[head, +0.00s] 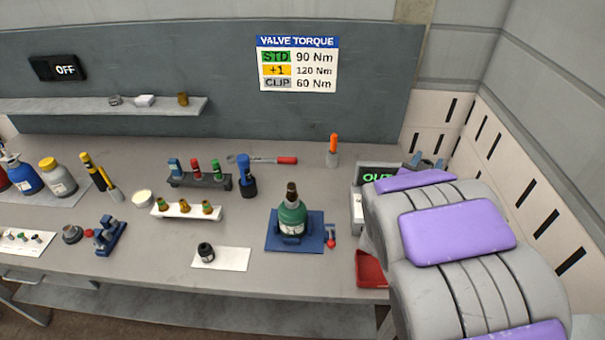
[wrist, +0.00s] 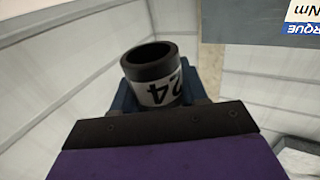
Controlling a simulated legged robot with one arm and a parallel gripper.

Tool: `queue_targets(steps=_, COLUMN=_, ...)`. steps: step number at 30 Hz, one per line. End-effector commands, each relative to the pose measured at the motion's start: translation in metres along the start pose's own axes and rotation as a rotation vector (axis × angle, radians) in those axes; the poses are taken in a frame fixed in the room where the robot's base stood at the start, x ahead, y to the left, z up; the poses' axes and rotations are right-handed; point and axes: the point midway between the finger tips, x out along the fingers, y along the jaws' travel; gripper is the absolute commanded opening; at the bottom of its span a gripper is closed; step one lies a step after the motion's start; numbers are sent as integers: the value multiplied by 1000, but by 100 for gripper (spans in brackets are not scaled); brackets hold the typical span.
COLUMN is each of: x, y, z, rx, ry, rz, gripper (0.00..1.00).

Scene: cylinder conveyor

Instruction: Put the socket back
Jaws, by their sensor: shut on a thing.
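A dark socket (wrist: 152,75) with a white band marked 24 is held in my gripper (wrist: 160,92). It shows in the wrist view with its open end up and the number upside down. The blue fingers are partly hidden behind the socket and a dark bar. In the head view, blue fingertips (head: 428,162) show just past my arm at the right, near the OUT display. The held socket is not clearly visible there.
A green cylinder (head: 291,218) stands in a blue holder (head: 270,243). A black cup-like piece (head: 206,252) sits on a white mat (head: 234,259). Dark (head: 218,187) and white (head: 172,212) racks hold small coloured parts. A red tray (head: 371,270) is at the bench's right edge.

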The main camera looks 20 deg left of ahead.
Motion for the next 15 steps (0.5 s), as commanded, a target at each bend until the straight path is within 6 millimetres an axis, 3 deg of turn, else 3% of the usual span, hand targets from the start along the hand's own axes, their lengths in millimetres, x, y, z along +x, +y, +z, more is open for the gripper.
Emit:
queue_targets(steps=1, x=1, y=-23, z=-5, rx=-2, ry=4, rz=-27, gripper=8)
queue_targets(steps=8, x=-14, y=-134, z=-7, rx=-2, ry=4, rz=-156, gripper=8)
queue_targets(steps=15, x=-56, y=-238, z=7, rx=-1, ry=1, rz=-300, gripper=8)
